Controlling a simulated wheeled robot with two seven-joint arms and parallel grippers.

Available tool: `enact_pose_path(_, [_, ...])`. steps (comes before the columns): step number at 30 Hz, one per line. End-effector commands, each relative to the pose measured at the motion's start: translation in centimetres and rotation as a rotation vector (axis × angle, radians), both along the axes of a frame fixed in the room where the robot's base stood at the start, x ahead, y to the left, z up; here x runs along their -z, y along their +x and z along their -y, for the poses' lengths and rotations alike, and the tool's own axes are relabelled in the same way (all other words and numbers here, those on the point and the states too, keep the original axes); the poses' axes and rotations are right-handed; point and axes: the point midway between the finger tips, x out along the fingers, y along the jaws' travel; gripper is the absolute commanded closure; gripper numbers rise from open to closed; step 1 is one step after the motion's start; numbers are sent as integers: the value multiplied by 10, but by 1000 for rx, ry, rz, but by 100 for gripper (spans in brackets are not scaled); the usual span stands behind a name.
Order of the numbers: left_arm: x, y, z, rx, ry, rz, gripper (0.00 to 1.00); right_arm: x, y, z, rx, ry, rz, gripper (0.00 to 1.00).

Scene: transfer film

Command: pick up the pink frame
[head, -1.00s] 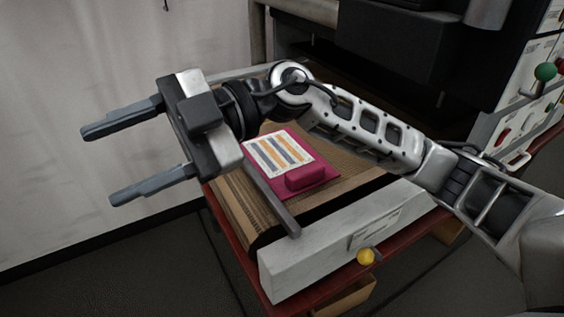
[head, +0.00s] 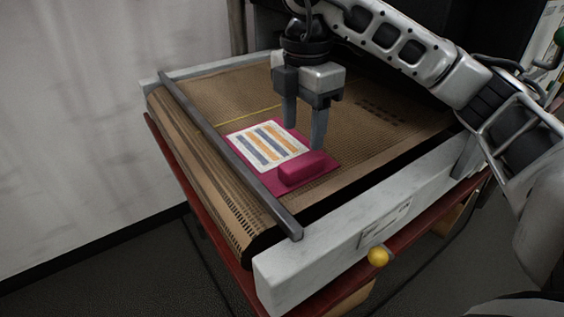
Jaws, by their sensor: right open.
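The pink frame (head: 262,178) lies flat on the brown mesh belt, near its left end. It carries a white sheet with orange and blue stripes and has a raised pink block (head: 304,169) on its front right side. My right gripper (head: 305,138) points down just above and behind the block, at the frame's right part. Its two fingers are apart with nothing seen between them. Whether the fingertips touch the frame cannot be told. My left gripper is not in view.
A dark grey bar (head: 226,150) crosses the belt just left of the frame. A pale side rail (head: 335,245) with a yellow knob (head: 378,257) runs along the front. The brown belt (head: 215,98) is bare behind the frame. A pale wall stands at left.

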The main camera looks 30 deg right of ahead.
Motion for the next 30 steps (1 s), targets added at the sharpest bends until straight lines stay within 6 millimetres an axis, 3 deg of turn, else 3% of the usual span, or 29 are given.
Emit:
enact_pose_path(1, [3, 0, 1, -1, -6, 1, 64, 12, 0, 0, -1, 1, -2, 45])
enact_pose_path(10, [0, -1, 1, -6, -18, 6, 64, 34, 0, 0, -1, 1, 0, 45])
enact_pose_path(18, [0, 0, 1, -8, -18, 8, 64, 72, -1, 2, -2, 1, -2, 45])
enact_pose_path(27, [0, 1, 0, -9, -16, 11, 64, 79, -1, 2, -3, 1, 2, 45])
enact_pose_path(28, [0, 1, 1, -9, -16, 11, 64, 79, -1, 2, -3, 1, 2, 48])
enact_pose_path(30, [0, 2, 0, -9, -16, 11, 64, 79, -1, 2, -3, 1, 1, 68])
